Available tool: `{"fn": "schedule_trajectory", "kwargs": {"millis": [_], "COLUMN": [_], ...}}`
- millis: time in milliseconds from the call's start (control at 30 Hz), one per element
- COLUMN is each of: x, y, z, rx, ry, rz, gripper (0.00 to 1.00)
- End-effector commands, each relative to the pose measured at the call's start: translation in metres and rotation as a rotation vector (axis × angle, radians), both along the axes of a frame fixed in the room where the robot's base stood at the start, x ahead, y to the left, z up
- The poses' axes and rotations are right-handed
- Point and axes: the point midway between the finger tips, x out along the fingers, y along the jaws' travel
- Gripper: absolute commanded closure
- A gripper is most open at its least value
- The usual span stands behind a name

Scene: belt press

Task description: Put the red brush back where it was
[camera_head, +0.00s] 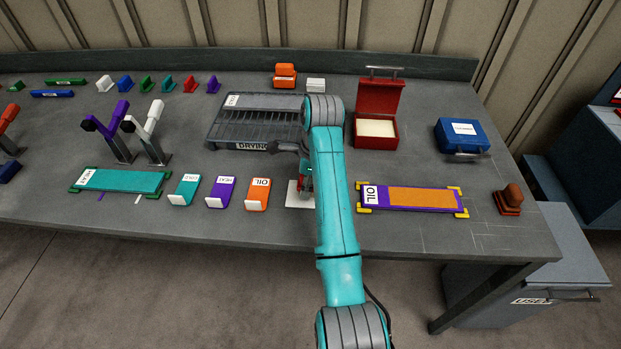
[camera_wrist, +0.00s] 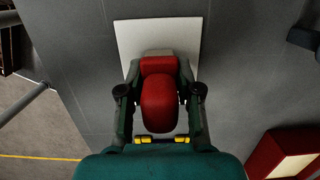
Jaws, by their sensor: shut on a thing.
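The red brush (camera_wrist: 160,100) has a rounded red handle and a pale end in the wrist view. My gripper (camera_wrist: 160,95) is shut on it, with a finger on each side. In the head view my gripper (camera_head: 305,180) is low over the bench front, largely hidden by my arm, and only a bit of red shows there. A white square sheet (camera_head: 294,197) lies below the brush; it also shows in the wrist view (camera_wrist: 128,35). I cannot tell whether the brush touches it.
Right of my arm lie a purple-and-orange plate (camera_head: 420,198), an open red box (camera_head: 376,133), a blue case (camera_head: 463,135) and a brown-red stamp-like thing (camera_head: 508,200). Left are an orange OIL block (camera_head: 258,193), a teal plate (camera_head: 122,181) and a drying rack (camera_head: 235,132) behind.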

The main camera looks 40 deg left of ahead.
Motion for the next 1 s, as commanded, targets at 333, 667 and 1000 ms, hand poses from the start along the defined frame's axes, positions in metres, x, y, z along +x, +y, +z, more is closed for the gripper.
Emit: {"fn": "schedule_trajectory", "kwargs": {"millis": [333,667,1000], "x": [0.000,0.000,0.016], "y": [0.000,0.000,0.001], "z": [-0.002,-0.002,0.015], "rx": [0.000,0.001,0.001], "ry": [0.000,-0.001,-0.002], "rz": [0.000,0.000,-0.001], "gripper": [0.99,0.41,0.41]}}
